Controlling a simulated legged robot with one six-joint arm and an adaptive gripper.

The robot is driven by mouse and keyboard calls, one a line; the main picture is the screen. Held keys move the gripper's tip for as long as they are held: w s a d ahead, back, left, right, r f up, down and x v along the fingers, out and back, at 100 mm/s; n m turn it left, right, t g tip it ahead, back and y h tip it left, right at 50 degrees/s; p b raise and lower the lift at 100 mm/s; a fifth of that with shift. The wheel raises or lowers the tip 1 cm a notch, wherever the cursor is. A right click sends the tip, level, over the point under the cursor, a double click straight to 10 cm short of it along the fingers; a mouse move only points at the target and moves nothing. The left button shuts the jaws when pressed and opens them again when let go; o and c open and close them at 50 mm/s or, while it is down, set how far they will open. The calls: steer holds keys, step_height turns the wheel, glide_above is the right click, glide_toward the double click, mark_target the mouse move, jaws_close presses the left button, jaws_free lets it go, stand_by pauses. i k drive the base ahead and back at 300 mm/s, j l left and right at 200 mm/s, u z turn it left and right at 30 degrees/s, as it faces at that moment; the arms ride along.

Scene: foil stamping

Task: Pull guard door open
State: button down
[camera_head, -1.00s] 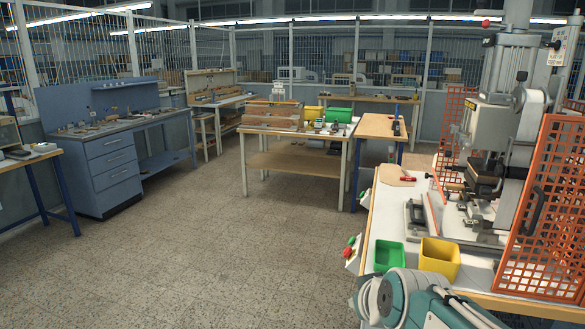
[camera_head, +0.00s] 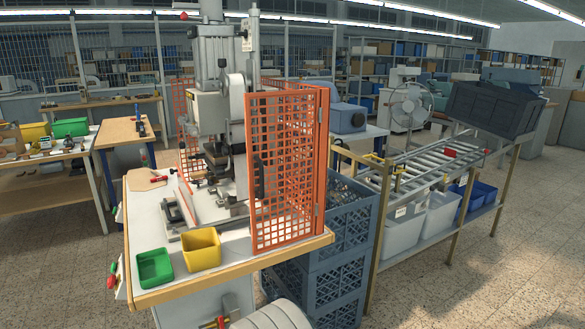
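The guard door is an orange mesh panel (camera_head: 283,195) at the front right of the stamping press (camera_head: 212,105), in the middle of the head view. A dark upright handle (camera_head: 258,180) shows near the panel's left edge. I cannot tell whether the door is fully shut. Another orange mesh panel (camera_head: 322,160) meets it at the right, and more orange mesh (camera_head: 184,110) stands at the left behind the press. My gripper is out of view, and nothing visible touches the handle.
The press table (camera_head: 150,215) carries a green bin (camera_head: 154,267) and a yellow bin (camera_head: 201,249) near its front edge. Stacked blue-grey crates (camera_head: 343,265) stand against its right side. A roller conveyor (camera_head: 425,160) lies farther right. Floor at the left (camera_head: 50,270) is clear.

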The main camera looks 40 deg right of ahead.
mark_target(317, 111)
steer(key=l+z, duration=0.2)
steer(key=z, duration=0.2)
steer(key=i+l+z, duration=0.1)
steer(key=z, duration=0.35)
steer(key=l, duration=0.1)
